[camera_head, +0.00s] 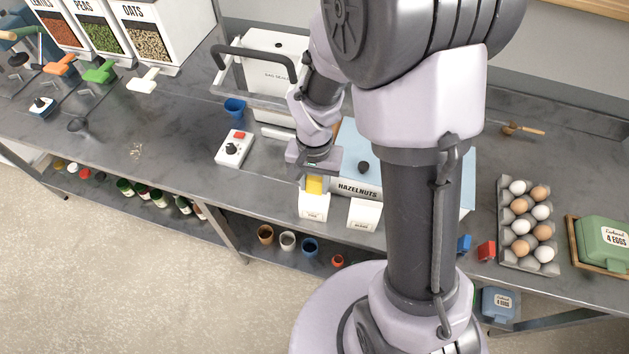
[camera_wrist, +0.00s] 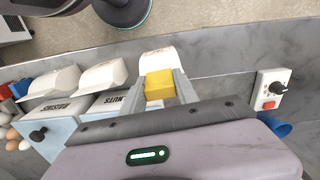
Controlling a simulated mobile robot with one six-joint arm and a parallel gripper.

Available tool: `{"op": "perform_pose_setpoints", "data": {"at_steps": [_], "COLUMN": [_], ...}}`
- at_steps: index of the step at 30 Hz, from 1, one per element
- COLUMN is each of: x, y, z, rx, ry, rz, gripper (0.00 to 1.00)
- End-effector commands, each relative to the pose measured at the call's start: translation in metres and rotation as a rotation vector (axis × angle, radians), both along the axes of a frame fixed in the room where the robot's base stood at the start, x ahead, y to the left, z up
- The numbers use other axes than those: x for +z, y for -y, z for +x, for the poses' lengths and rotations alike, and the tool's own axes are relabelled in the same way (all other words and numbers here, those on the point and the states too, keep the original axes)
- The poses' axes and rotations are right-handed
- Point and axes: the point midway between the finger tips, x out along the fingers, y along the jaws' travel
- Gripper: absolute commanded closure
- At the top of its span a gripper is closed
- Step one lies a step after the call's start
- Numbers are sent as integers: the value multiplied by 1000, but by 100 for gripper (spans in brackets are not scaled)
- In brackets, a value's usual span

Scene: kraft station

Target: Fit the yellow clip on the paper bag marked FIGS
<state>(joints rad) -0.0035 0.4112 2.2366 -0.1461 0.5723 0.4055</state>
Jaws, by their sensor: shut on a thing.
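My gripper (camera_head: 314,176) points down at the table's front edge and is shut on the yellow clip (camera_head: 315,185). In the wrist view the clip (camera_wrist: 159,84) sits between the two grey fingers of my gripper (camera_wrist: 162,88). A white paper bag (camera_head: 313,207) stands directly under the clip; it also shows just beyond the clip in the wrist view (camera_wrist: 160,62). Its small print is too blurred to read as FIGS. The clip overlaps the bag's top edge; whether it grips the paper cannot be told. A second white bag (camera_head: 363,214) stands to the right.
A pale blue HAZELNUTS box (camera_head: 350,187) with a black knob stands close behind the bags. A white control box (camera_head: 234,148) is to the left, with a blue cup (camera_head: 235,107) behind it. An egg tray (camera_head: 545,267) lies far right. The table's left front is largely clear.

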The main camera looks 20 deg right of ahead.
Motion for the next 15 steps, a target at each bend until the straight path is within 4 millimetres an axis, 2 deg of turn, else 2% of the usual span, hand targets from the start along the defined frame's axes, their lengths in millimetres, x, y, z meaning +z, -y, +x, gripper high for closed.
{"op": "perform_pose_setpoints", "data": {"at_steps": [3,10,11,14,15], "x": [-5,-4,-4,-4,-4], "y": [0,0,0,0,0], "z": [0,0,0,0,0], "rx": [0,0,0,0,0], "ry": [0,-1,-1,-1,-1], "rz": [0,1,1,1,1], "gripper": [100,100,60,41,39]}}
